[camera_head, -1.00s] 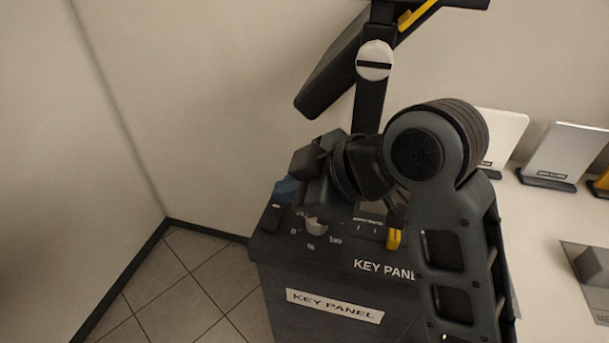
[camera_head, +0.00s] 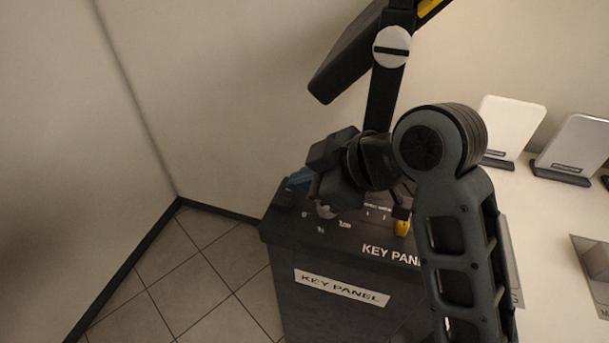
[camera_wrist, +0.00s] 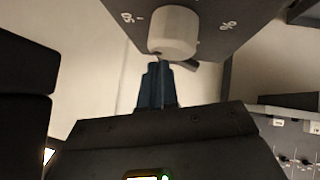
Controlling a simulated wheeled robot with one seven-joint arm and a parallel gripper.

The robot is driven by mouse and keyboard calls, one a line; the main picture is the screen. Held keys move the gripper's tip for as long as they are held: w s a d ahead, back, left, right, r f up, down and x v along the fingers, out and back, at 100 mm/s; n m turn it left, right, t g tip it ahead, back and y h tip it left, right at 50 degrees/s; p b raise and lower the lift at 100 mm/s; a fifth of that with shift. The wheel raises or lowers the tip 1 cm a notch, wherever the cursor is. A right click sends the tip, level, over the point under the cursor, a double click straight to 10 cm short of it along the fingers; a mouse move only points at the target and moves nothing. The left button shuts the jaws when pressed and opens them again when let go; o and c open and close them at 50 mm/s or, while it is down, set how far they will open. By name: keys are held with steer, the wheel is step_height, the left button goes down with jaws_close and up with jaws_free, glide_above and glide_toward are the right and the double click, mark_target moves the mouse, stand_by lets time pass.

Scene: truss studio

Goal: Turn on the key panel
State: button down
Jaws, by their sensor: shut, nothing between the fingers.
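My gripper (camera_head: 300,180) is above the panel's back left part, behind the knob in the head view. In the wrist view its blue fingers (camera_wrist: 154,88) are together and empty, just below the knob in the picture. I cannot tell whether they touch it. Part of the panel top is hidden by my arm.
A yellow part (camera_head: 402,228) sits at the panel top's right, beside my arm. A dark post (camera_head: 381,100) with a pale slotted disc (camera_head: 391,47) rises behind. A white table (camera_head: 545,235) with upright plates (camera_head: 512,125) is at right. Tiled floor (camera_head: 190,275) is free at left.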

steer(key=shift+s+a, duration=0.1)
steer(key=shift+s, duration=0.05)
steer(key=shift+s+a+r+p, duration=0.2)
steer(key=shift+s+p, duration=0.25)
steer(key=shift+s, duration=0.15)
steer(key=v, duration=0.7)
steer(key=shift+s+d+r, duration=0.2)
steer(key=shift+d, duration=0.1)
